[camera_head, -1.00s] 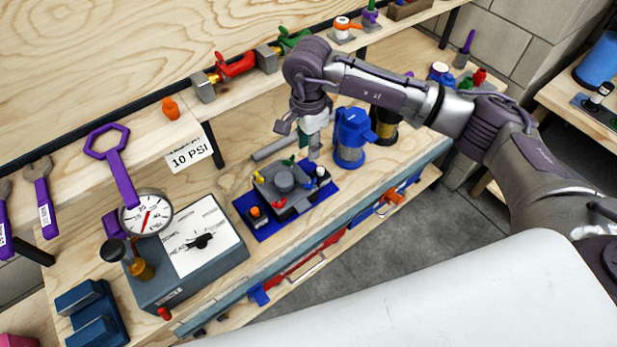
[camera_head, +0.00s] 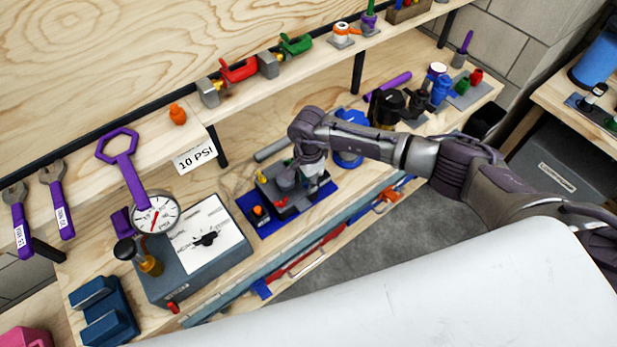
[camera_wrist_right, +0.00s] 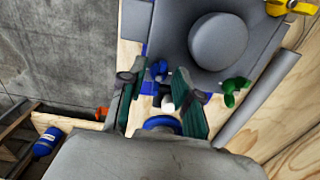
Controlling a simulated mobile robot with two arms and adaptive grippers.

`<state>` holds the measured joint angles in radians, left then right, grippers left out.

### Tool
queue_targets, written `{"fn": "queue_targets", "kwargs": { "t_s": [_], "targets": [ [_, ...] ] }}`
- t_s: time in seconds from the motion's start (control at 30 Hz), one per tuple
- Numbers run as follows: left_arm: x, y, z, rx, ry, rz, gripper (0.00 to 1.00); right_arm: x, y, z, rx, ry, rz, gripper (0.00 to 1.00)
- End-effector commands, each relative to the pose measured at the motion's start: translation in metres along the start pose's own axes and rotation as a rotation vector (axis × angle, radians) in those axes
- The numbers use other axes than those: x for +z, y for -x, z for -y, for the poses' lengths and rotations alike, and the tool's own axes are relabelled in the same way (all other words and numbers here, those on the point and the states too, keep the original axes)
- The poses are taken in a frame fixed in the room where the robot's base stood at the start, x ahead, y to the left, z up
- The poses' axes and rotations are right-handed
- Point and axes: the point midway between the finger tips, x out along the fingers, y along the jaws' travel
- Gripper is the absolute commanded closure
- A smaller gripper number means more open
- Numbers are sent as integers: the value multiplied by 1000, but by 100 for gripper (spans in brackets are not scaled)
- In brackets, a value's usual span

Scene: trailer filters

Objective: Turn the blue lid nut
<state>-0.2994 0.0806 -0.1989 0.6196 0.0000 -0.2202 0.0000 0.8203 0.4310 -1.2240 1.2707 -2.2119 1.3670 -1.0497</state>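The grey filter housing (camera_head: 287,180) with coloured nuts around its lid stands on a blue base plate (camera_head: 262,228) on the bench. My right gripper (camera_head: 313,168) points down at the housing's right side. In the right wrist view the small blue lid nut (camera_wrist_right: 160,70) shows at the edge of the grey lid (camera_wrist_right: 218,42). My right gripper (camera_wrist_right: 158,84) is open there, its two green-padded fingers on either side of the nut's line; I cannot tell whether they touch it. A white rounded piece and a blue ring lie between the fingers, nearer the palm. My left gripper is not in view.
A green nut (camera_wrist_right: 235,90) and a yellow nut (camera_wrist_right: 290,8) sit around the lid. A blue canister (camera_head: 349,152) stands close behind my right wrist. A gauge (camera_head: 155,214) and a control box (camera_head: 190,270) stand to the left. A grey rod lies behind the housing.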

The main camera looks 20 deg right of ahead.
Motion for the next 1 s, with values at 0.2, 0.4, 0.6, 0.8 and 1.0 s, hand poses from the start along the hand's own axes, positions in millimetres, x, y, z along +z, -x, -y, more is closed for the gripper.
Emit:
{"fn": "queue_targets", "kwargs": {
  "t_s": [0.2,0.4,0.6,0.8,1.0],
  "targets": [
    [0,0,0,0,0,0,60,0,0,0,0,0,0,74],
    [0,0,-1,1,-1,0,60,0,0,0,0,0,0,100],
    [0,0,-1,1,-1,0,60,0,0,0,0,-1,0,100],
    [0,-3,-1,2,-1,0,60,0,0,0,-1,-30,0,100],
    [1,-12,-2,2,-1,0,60,-1,-2,1,-1,-126,-2,100]
  ]
}}
